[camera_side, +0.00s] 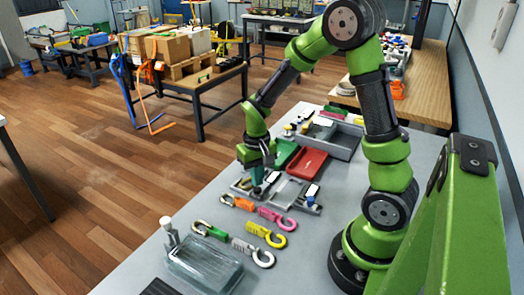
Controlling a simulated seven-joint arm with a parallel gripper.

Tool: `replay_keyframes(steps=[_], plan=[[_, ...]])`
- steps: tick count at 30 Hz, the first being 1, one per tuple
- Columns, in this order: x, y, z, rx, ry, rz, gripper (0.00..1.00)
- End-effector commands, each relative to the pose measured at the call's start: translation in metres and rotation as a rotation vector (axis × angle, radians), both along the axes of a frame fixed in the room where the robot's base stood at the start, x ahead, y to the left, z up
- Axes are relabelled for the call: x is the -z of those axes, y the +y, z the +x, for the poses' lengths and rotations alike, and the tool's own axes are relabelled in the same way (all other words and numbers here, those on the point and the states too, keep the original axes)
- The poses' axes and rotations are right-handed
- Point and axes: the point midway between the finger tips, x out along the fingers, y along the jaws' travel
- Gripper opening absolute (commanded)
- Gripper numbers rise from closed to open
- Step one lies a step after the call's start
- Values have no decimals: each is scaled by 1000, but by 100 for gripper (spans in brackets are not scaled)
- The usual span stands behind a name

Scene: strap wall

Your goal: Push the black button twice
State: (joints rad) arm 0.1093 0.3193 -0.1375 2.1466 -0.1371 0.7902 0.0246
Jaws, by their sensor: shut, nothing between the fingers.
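My gripper (257,187) points straight down over the left end of a grey tray-like piece on the grey table, with its fingers shut and empty. Small white and dark parts lie around its fingertips. I cannot make out a black button for certain; it may be hidden by the gripper or too small to tell. I cannot tell whether the fingertips touch anything.
Several coloured hooks, among them a pink hook (277,218) and a yellow hook (265,234), lie in front of my gripper. A clear box (205,264) stands nearer. A red tray (307,163) and a grey bin (345,139) are behind.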

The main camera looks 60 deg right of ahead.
Motion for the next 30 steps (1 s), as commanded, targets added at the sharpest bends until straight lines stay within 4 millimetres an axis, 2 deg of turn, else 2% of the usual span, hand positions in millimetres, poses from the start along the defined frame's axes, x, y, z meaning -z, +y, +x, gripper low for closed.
replay_keyframes(steps=[8, 30], plan=[[1, 0, 0, 0, 0, 0, 0], [22, 0, 0, 0, 1, 0, 0]])
